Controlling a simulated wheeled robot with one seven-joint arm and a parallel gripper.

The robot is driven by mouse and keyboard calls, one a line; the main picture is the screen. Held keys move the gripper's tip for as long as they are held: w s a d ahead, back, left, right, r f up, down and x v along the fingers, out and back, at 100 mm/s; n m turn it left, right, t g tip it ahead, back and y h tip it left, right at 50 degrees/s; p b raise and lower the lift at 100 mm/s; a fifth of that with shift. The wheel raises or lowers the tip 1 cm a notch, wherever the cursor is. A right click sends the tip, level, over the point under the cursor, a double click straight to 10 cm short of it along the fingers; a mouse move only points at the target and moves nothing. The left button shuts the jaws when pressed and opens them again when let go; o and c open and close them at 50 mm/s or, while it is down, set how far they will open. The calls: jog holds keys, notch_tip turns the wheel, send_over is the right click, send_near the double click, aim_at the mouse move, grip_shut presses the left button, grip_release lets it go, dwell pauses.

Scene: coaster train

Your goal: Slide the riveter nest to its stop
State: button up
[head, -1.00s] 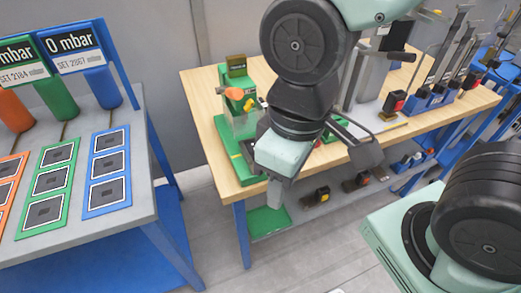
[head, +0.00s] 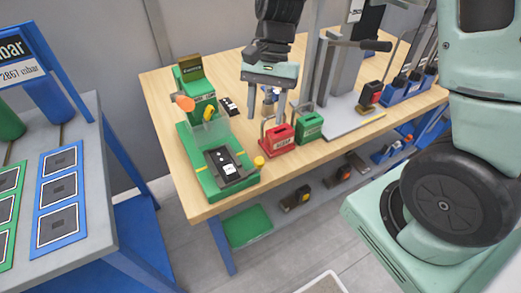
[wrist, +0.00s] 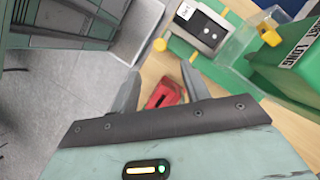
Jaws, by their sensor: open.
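The green riveter (head: 200,100) stands at the left end of the wooden bench, with an orange knob and a clear guard. Its dark nest (head: 240,172) sits at the front of the green base, in front of the guard, carrying a small black-and-white part. A yellow knob (head: 259,162) is beside the nest's right side. My gripper (head: 263,115) is open and empty, above the bench, behind and to the right of the nest and apart from it. In the wrist view the nest (wrist: 208,42) lies beyond my fingertips (wrist: 158,72).
A red tagged block (head: 277,139) and a green one (head: 308,127) stand on the bench near my fingers; the red one shows between them in the wrist view. A grey press (head: 343,80) stands to the right. A table with framed pads (head: 58,192) is at the left.

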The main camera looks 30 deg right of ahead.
aim_at(260, 159)
jog(key=x, duration=1)
jog(key=shift+s+a+f, duration=0.1)
jog(key=shift+s+f, duration=0.05)
jog(key=shift+f, duration=0.25)
